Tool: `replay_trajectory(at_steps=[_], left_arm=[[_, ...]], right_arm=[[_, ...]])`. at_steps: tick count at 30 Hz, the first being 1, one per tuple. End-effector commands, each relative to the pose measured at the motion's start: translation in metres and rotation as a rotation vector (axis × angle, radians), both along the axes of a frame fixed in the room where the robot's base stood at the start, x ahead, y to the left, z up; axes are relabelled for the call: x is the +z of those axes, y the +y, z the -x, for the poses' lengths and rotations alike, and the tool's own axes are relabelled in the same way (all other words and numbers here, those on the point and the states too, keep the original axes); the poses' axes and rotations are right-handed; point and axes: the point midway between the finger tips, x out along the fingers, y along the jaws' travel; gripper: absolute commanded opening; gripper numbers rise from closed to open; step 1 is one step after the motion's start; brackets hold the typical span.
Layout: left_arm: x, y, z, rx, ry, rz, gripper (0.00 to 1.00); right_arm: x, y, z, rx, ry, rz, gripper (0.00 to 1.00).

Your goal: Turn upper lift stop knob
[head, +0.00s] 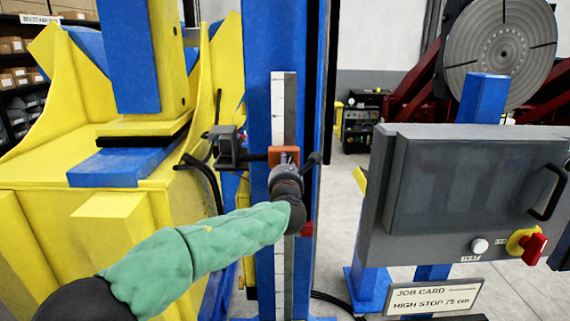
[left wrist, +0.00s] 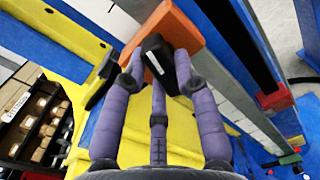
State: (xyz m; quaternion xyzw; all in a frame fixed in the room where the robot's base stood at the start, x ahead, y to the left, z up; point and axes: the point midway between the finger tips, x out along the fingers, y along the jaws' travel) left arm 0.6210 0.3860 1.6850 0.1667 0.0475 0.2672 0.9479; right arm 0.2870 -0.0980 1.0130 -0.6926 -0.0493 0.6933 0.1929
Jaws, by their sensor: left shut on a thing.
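The upper lift stop is an orange block (head: 290,153) on the scaled rail of the blue column. It also shows large in the left wrist view (left wrist: 190,35). Its black knob (left wrist: 153,47) faces my left gripper (left wrist: 158,75), whose purple fingers are closed around it. In the head view my left gripper (head: 285,172) reaches from the left, right up against the block, and hides the knob. The pointer position on the scale is too small to read. My right gripper is in neither view.
A red lower block (head: 306,229) sits further down the column, left of the grey control box (head: 390,190) with its red switch (head: 535,248). A job card (head: 433,297) reads "HIGH STOP 75 cm". A dark switch box (head: 226,146) and yellow machine frame (head: 60,210) stand left.

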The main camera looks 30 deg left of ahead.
Motion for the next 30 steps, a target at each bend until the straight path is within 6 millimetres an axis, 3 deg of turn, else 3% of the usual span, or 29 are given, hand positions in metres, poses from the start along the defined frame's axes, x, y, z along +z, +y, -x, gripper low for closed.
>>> replay_trajectory(at_steps=[12,28,29,30], left_arm=[[0.0035,0.0001,0.0002,0.002,0.086,-0.148,0.00],[0.0033,0.0001,0.0002,0.001,0.096,-0.166,0.00],[0.0033,0.0001,0.0002,0.001,0.096,-0.165,0.38],[0.0033,0.0001,0.0002,0.001,0.096,-0.165,0.49]], right_arm=[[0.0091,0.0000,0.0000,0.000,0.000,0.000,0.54],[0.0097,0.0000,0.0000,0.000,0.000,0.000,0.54],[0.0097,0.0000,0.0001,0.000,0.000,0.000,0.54],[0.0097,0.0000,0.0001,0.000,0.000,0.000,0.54]])
